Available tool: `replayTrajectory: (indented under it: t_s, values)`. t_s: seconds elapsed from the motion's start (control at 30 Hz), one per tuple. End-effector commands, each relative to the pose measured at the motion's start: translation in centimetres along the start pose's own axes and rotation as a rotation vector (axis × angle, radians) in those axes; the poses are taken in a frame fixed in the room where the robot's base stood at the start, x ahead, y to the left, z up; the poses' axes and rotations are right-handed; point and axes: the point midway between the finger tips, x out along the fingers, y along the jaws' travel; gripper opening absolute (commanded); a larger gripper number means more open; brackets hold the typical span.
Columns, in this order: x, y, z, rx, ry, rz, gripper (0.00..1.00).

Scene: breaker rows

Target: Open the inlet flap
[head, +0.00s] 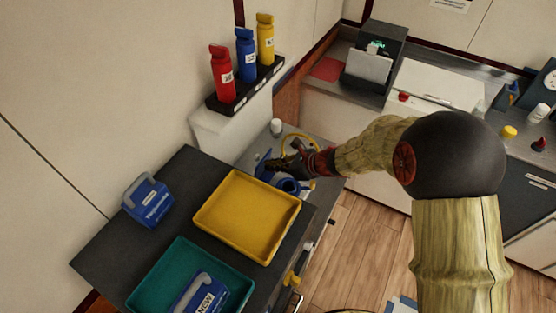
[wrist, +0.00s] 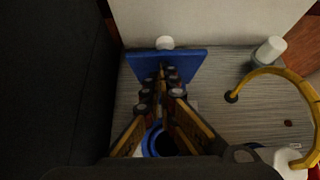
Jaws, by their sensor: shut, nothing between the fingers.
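The blue inlet flap (wrist: 190,66) is beyond my fingertips in the wrist view and appears swung up, clear of the round blue inlet ring (wrist: 151,143). Its exact angle is hard to tell. The ring's dark opening shows below my fingers. In the head view, the flap (head: 263,166) is beside the ring (head: 290,186), partly hidden by my gripper (head: 275,166). My gripper, also in the wrist view (wrist: 168,76), is shut and empty, its fingertips over or against the near face of the flap. I cannot tell whether they touch.
A yellow hose (wrist: 285,73) loops at the right of the inlet, near a white bottle (wrist: 268,52). A yellow tray (head: 245,218) and a teal tray (head: 150,287) lie on the dark worktop. A rack (head: 246,88) with red, blue and yellow bottles is behind.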

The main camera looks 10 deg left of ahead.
Motion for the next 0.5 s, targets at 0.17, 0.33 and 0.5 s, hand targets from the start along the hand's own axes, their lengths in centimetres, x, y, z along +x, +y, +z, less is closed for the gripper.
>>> replayTrajectory:
  t_s: [0.17, 0.33, 0.5]
  values:
    - [0.7, 0.1, 1.7, -0.003, 0.111, 0.003, 0.00]
    - [1.7, 0.1, 2.0, -0.002, 0.203, 0.002, 0.00]
    - [2.5, 0.0, 2.2, 0.000, 0.232, 0.001, 0.00]
